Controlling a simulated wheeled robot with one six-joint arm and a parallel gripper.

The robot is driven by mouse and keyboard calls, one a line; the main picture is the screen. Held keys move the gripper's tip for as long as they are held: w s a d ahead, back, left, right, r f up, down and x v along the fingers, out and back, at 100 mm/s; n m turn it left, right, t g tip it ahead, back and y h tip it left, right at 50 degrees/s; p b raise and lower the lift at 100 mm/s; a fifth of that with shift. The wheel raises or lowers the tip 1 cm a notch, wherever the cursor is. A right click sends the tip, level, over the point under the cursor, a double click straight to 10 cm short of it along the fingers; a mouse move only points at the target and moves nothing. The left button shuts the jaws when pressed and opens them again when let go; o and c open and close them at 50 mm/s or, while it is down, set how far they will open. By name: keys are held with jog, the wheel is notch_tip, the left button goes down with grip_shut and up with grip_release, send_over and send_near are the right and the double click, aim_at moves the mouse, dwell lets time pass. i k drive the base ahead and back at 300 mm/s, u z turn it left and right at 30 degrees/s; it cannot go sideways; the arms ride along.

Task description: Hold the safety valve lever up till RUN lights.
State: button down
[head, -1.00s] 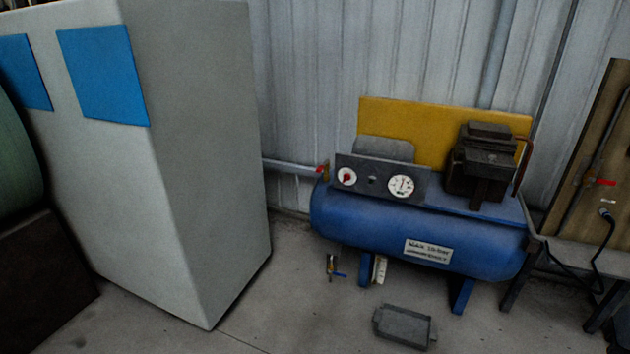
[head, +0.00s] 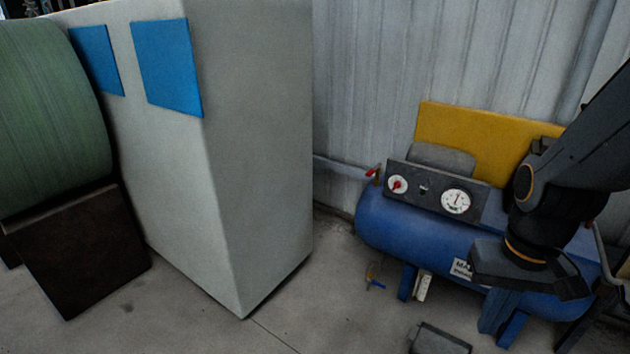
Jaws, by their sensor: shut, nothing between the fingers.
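The blue compressor tank (head: 385,219) stands against the wall, right of centre in the head view. A small red lever (head: 373,171) on a fitting sits at its upper left end. I cannot make out a lit RUN lamp. My gripper (head: 530,274) is shut and empty, in front of the tank's right part, well to the right of the red lever.
A tall grey cabinet (head: 262,150) stands left of the tank, with a floor gap between. A blue-handled valve (head: 375,284) and a white box (head: 423,287) are below the tank. A grey box (head: 440,340) lies on the floor in front. A yellow board (head: 470,130) rises behind.

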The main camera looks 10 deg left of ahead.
aim_at(369, 175)
jog(key=u, duration=0.25)
jog(key=i, duration=1.05)
jog(key=z, duration=0.3)
